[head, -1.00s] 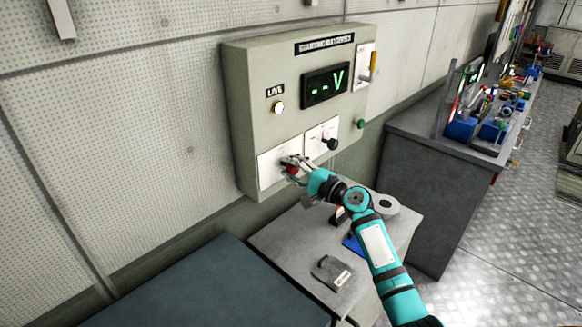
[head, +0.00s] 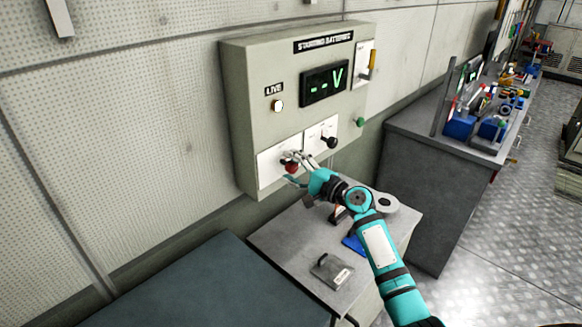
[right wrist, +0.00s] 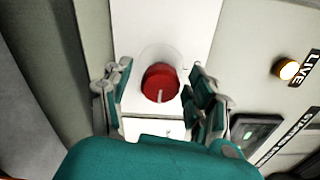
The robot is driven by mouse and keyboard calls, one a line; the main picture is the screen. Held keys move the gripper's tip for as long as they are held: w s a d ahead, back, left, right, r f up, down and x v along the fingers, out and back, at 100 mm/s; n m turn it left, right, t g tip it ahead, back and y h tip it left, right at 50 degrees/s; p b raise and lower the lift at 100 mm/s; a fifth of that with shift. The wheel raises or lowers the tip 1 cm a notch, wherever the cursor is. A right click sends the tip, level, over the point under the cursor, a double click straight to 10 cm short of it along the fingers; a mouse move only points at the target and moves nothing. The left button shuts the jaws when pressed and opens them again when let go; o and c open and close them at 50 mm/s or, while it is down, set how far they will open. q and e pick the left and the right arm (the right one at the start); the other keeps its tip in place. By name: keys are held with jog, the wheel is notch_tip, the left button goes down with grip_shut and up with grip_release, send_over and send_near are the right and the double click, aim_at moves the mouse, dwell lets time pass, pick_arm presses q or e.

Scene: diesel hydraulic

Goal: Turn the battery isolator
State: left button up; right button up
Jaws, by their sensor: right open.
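The battery isolator is a red round knob (head: 291,168) on a white plate (head: 268,170) at the lower left of the grey starting batteries box (head: 245,110). In the right wrist view the red knob (right wrist: 160,82) shows a pale mark near its lower edge. My right gripper (head: 293,168) is open at the knob. In the right wrist view its two fingers (right wrist: 158,90) stand on either side of the knob, with visible gaps between. My left gripper is not in view.
A small table (head: 285,240) below holds a grey padlock-like item (head: 332,271).

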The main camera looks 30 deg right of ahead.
jog(key=v, duration=1.1)
jog(key=shift+s+d, duration=0.15)
jog(key=shift+s, duration=0.05)
